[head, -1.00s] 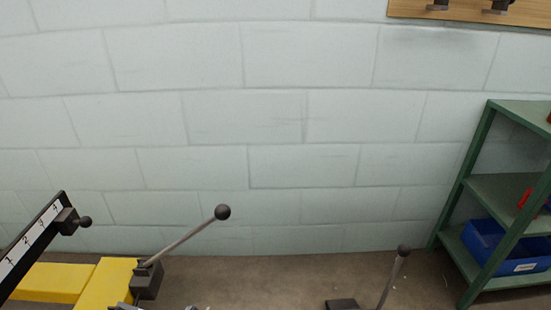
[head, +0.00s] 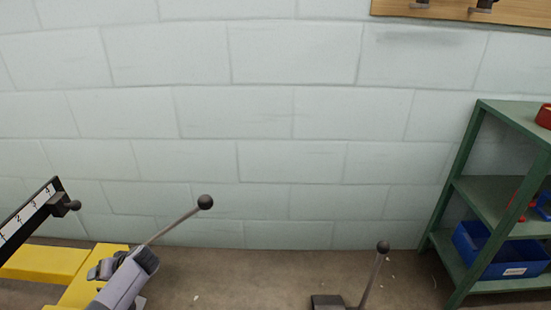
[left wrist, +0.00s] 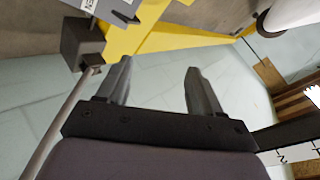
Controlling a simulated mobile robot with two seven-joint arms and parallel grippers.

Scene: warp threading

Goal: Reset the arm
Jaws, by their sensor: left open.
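A lever with a dark ball knob (head: 205,202) slants up to the right from the yellow machine frame (head: 45,262) in the head view. Its rod (left wrist: 62,122) runs along the left side of the left wrist view, outside my fingers. My left gripper (left wrist: 158,85) is open, with nothing visible between its fingers. In the head view, my grey left wrist stands in front of the lever's base and hides it. A numbered black bar (head: 28,215) with a dark knob is at the far left. My right gripper is not in view.
A second lever (head: 372,275) with a ball knob rises from a dark block at the bottom centre-right. A green shelf (head: 490,190) with a blue bin (head: 497,252) stands at the right. A pale block wall (head: 260,110) is behind; bare floor lies between.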

